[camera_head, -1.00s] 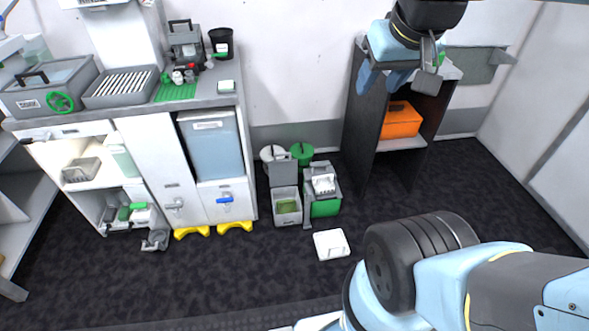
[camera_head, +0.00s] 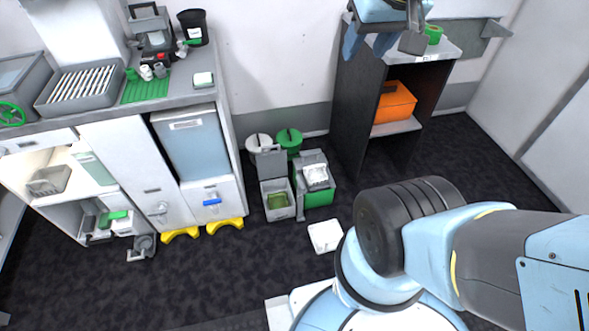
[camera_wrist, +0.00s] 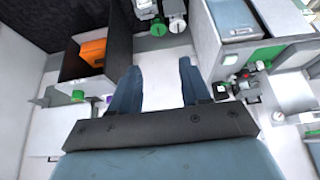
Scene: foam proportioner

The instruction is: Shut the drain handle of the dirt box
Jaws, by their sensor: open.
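A blue lever handle (camera_head: 212,202) sits on a white lower front, below a grey-blue panel (camera_head: 192,142) with a label. It lies roughly crosswise. A grey handle (camera_head: 160,210) is on the white front to its left. I cannot read which one belongs to the dirt box. My gripper (camera_wrist: 160,80) is open and empty in the wrist view, its two blue fingers apart. In the head view its fingers (camera_head: 367,40) hang at the top, before the shelf unit, far up and right of both handles.
Yellow feet (camera_head: 225,224) stand below the cabinet. Grey and green boxes (camera_head: 318,190) and a white flat piece (camera_head: 325,236) are on the dark floor to the right. An orange case (camera_head: 395,102) sits in the shelf unit (camera_head: 352,120). The floor before the cabinet is mostly clear.

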